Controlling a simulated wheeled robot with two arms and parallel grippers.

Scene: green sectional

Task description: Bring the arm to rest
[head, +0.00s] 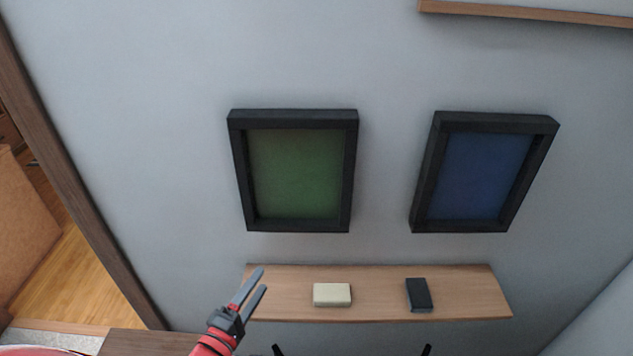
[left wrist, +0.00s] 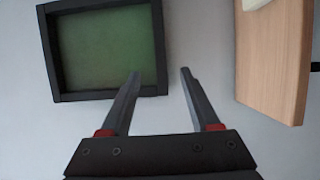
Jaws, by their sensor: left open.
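My left gripper (head: 257,281) comes in from the bottom left in the head view, in front of the left end of a wooden wall shelf (head: 380,290). Its two fingers are apart with nothing between them. In the left wrist view the open fingers (left wrist: 160,75) point toward the wall, between a green picture in a black frame (left wrist: 105,48) and the shelf (left wrist: 272,60). My right gripper is not seen clearly; only two small dark tips show at the bottom edge of the head view, and I cannot tell what they are.
A cream block (head: 332,295) and a dark block (head: 418,294) lie on the shelf. The green picture (head: 294,172) and a blue picture (head: 478,177) hang above it. Another shelf (head: 530,13) is at the top right. A doorway with wood floor (head: 75,270) opens at the left.

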